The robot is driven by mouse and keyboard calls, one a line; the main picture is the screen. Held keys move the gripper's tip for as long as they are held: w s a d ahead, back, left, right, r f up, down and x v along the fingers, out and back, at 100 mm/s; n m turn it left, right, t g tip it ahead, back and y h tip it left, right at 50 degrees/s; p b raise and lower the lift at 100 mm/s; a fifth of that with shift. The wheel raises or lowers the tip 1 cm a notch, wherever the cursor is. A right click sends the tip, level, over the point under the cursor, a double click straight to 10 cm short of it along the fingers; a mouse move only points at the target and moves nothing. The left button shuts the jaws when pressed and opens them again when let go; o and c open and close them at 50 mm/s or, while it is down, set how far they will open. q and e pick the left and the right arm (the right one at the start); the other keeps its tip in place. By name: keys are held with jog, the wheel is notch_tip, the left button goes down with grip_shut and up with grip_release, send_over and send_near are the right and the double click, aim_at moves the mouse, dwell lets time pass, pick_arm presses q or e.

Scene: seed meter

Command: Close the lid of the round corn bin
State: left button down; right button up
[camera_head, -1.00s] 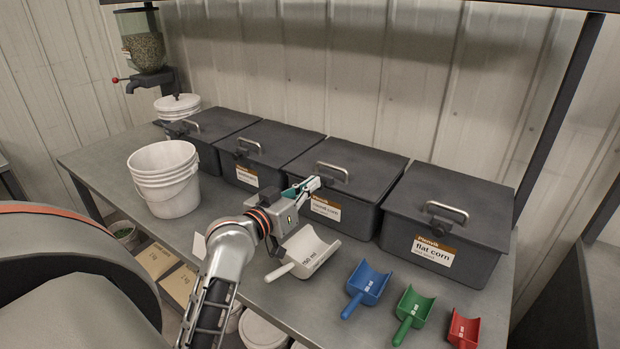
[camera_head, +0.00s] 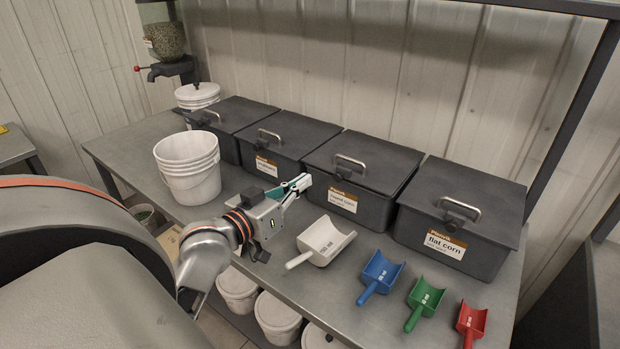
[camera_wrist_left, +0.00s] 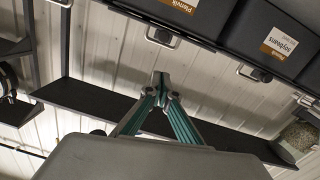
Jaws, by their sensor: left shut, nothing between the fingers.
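The round corn bin (camera_head: 375,205) is the dark grey box third from the left in the row, with a white and brown label on its front. Its lid (camera_head: 365,157) lies flat on top and looks shut, with its metal handle (camera_head: 350,163) near the front edge. My left gripper (camera_head: 305,181) is shut and empty, in front of the bin's left front corner and apart from the lid. Its shut fingertips also show in the left wrist view (camera_wrist_left: 161,79). My right gripper is out of view.
The flat corn bin (camera_head: 450,235) stands to the right, and two similar lidded bins stand to the left. A stack of white buckets (camera_head: 190,175) is left of my gripper. A white scoop (camera_head: 325,242) and blue, green and red scoops lie on the bench (camera_head: 370,322) in front.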

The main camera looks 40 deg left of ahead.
pick_arm(q)
jog(key=w+d+r+m+g+h+b, duration=0.1)
jog(key=w+d+r+m+g+h, duration=0.15)
jog(key=d+h, duration=0.35)
jog(key=w+d+r+m+g+h+b, duration=0.1)
jog(key=d+r+m+g+h, duration=0.15)
jog(key=d+m+h, duration=0.4)
jog(key=s+a+r+n+g+y+b, duration=0.15)
jog(key=a+n+y, duration=0.75)
jog(key=a, duration=0.9)
jog(key=b, duration=0.8)
send_near(342, 171)
jog(key=w+f, duration=0.1)
jog(key=w, duration=0.2)
jog(key=shift+w+d+f+h, duration=0.1)
jog(key=shift+d+f+h, duration=0.1)
jog(key=shift+f, duration=0.2)
jog(key=shift+w+d+f+h, duration=0.1)
jog(key=shift+f+h, duration=0.05)
jog(key=shift+f, duration=0.25)
jog(key=shift+d, duration=0.1)
